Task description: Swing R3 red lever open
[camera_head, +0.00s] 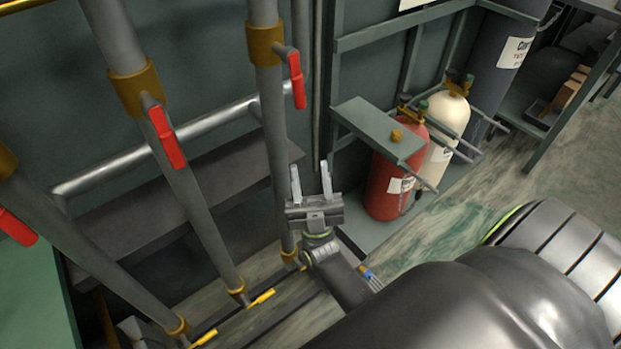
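Three red levers show on brass-collared grey pipes: one at the right (298,80), one in the middle (168,137) and one at the left edge (17,228). Each slants downward from its collar. No label tells which is R3. My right gripper (310,166) is open and empty, its two pale fingers spread and pointing up the picture. It shows below the right lever, beside the lower part of the right pipe (277,150), and appears apart from the lever. My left gripper is not in view.
Yellow handles (261,298) sit low on the pipes. A horizontal grey pipe (120,168) runs behind them. Open floor (560,165) lies further right.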

